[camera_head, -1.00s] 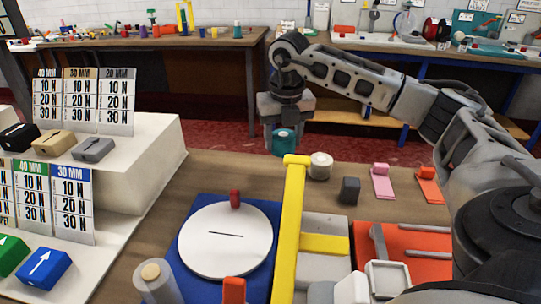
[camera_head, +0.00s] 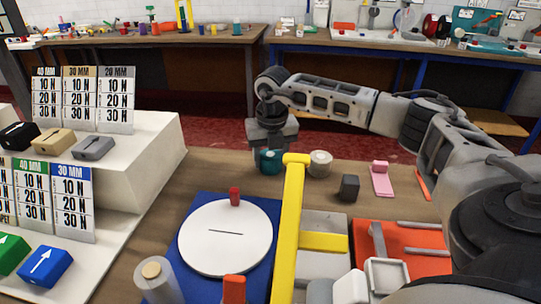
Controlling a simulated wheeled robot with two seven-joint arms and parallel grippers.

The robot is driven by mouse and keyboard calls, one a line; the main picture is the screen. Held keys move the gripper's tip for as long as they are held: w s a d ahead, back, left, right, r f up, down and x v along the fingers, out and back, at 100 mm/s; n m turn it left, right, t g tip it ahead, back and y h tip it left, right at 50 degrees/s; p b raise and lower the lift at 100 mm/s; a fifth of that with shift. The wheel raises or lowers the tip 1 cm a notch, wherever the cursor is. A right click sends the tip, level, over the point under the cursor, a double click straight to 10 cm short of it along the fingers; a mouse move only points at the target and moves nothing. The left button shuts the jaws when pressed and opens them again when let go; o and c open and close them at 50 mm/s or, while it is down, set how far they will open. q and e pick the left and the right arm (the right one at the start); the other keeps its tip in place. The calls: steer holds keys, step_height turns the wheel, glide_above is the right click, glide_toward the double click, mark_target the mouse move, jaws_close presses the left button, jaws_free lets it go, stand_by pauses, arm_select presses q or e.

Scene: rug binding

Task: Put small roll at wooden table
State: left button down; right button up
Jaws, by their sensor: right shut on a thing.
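A small teal roll (camera_head: 270,161) is held in my right gripper (camera_head: 269,150) at the far side of the wooden table (camera_head: 215,170). The gripper is shut on the roll and points down. The roll is low, at or just above the table top; I cannot tell whether it touches. A cream-white roll (camera_head: 320,163) stands on the table just to its right, behind the head of the yellow bar. My left gripper is not in view.
A yellow T-shaped bar (camera_head: 289,225) stands in front of the roll. A blue base with a white disc (camera_head: 225,239) lies left of it. A dark block (camera_head: 349,187), a pink piece (camera_head: 381,180) and an orange-red tray (camera_head: 420,240) are to the right. White steps with signs (camera_head: 150,160) stand left.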

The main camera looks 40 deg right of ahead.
mark_target(272, 158)
steer(key=o, duration=1)
steer(key=shift+f, duration=0.1)
steer(key=r, duration=0.8)
steer(key=s+r, duration=0.1)
steer(key=r, duration=0.3)
steer(key=shift+s+a+r, duration=0.1)
steer(key=shift+a+r, duration=0.1)
steer(key=shift+a, duration=0.15)
steer(key=shift+r, duration=0.1)
